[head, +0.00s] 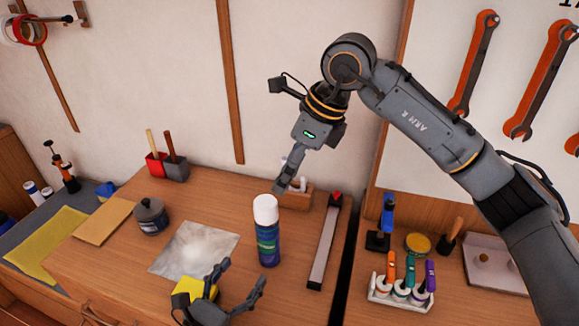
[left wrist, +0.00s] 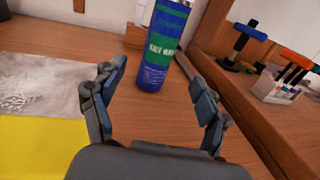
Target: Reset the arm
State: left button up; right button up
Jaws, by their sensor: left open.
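My left gripper (head: 243,274) is open and empty at the bottom of the head view, low over the front of the wooden bench. Its spread fingers also show in the left wrist view (left wrist: 157,78). The blue and green spray can with a white cap (head: 266,232) stands upright just beyond it, and shows past the fingertips in the left wrist view (left wrist: 163,45). My right arm reaches in from the right. Its gripper (head: 283,186) hangs fingers-down above the bench, behind the can's cap in the picture. Its fingers overlap, so I cannot tell their opening.
A yellow block (head: 188,290) lies beside my left gripper, near a pale grey sheet (head: 192,250). A dark jar (head: 151,216) stands at left. A long metal bar with a red end (head: 325,245) lies right of the can. A white rack (head: 398,293) holds coloured tools.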

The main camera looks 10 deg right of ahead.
pick_arm(q)
jog(key=shift+s+a, duration=0.4)
jog(key=shift+s, duration=0.15)
